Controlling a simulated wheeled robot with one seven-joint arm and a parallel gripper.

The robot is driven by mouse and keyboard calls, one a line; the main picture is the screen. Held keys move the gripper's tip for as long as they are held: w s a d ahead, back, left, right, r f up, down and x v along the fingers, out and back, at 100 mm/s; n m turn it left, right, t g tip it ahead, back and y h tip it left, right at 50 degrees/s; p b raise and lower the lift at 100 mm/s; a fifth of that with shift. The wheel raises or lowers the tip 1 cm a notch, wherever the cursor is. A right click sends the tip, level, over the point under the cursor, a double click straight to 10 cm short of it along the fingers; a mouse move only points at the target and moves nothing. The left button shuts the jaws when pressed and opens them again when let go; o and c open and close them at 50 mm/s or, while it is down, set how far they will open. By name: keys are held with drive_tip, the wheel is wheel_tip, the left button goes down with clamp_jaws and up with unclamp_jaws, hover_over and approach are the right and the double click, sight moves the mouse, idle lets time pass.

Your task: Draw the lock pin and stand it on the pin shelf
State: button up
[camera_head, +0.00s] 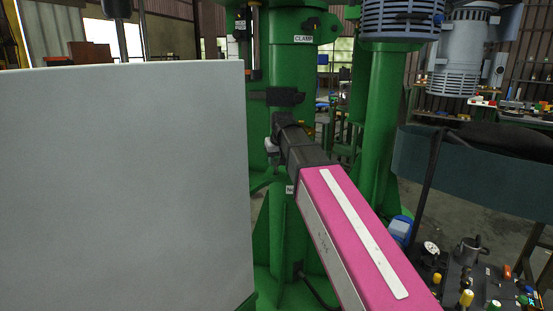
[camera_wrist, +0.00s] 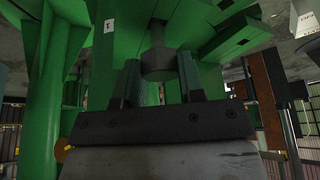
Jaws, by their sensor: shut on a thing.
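My gripper (camera_head: 279,121) is at the green column in the middle of the head view, just below a dark horizontal bar. In the wrist view my gripper (camera_wrist: 158,62) has its two dark fingers on either side of a dark grey piece with a faceted head, which looks like the lock pin (camera_wrist: 157,63). The gripper is shut on it. Its far end runs up against green metal, and I cannot tell whether it still sits in a hole. In the head view the pin is too hidden to make out. I cannot identify the pin shelf in either view.
The green column (camera_head: 291,75) bears a "CLAMP" label, and a second label is partly hidden by my arm. A large pale grey panel (camera_head: 120,180) fills the left. A blue-grey motor (camera_head: 402,17) hangs upper right. A cluttered bench with several knobs (camera_head: 470,275) stands lower right.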

sight(277, 166)
drive_tip(key=shift+f, duration=1.75)
drive_tip(key=o, duration=1.2)
drive_tip(key=shift+c, duration=0.2)
drive_tip(key=v, duration=1)
drive_tip(key=shift+r, duration=0.35)
drive_tip(key=shift+s, duration=0.15)
